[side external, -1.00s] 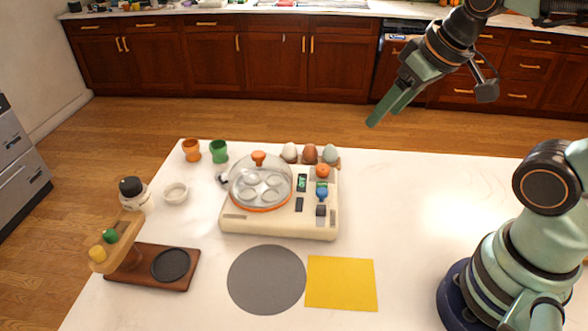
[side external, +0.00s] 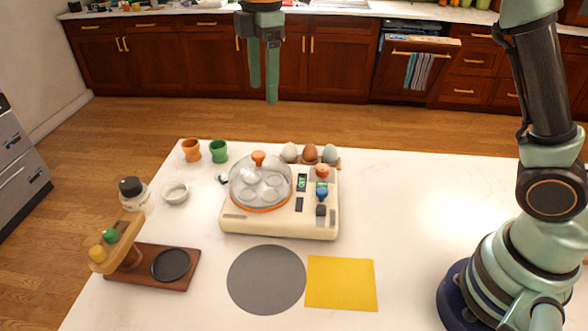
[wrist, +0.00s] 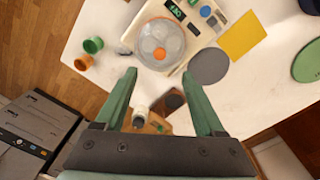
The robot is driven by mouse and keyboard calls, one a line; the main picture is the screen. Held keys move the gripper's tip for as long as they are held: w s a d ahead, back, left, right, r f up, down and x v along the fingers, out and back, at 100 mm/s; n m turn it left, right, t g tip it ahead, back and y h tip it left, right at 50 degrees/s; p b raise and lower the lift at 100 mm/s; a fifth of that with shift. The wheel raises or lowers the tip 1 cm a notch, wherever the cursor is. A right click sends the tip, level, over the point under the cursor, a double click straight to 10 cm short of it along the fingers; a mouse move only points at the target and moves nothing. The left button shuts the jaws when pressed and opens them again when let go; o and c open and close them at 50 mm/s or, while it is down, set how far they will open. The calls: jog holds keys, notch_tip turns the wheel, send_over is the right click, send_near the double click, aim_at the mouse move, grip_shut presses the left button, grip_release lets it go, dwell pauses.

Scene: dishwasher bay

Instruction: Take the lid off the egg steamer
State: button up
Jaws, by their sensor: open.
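The egg steamer (side external: 270,221) is a cream appliance on the white table, with a control panel on its right side. Its clear domed lid (side external: 245,188) with an orange knob (side external: 258,156) sits on the round cooking area, and egg hollows show through it. The lid also shows from above in the wrist view (wrist: 147,47), with the orange knob (wrist: 159,53) near its middle. My gripper (side external: 264,92) hangs pointing down, high above the steamer in the side view. Its two green fingers are apart with nothing between them; the wrist view shows this too (wrist: 168,78).
Orange (side external: 191,150) and green (side external: 219,151) egg cups stand behind left. Several eggs (side external: 310,153) stand behind the steamer. A grey round mat (side external: 266,280) and yellow cloth (side external: 341,284) lie in front. A wooden stand (side external: 188,272) and shaker (side external: 133,193) are at left.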

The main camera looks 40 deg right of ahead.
jog(key=w+a+f+n, duration=0.1)
jog(key=a+f+n, duration=0.1)
send_over(258, 153)
jog(key=shift+g, duration=0.3)
notch_tip(258, 153, down, 6)
jog(key=shift+w+a+f, duration=0.15)
jog(key=shift+s+f, duration=0.2)
jog(key=shift+f, duration=2.5)
grip_shut()
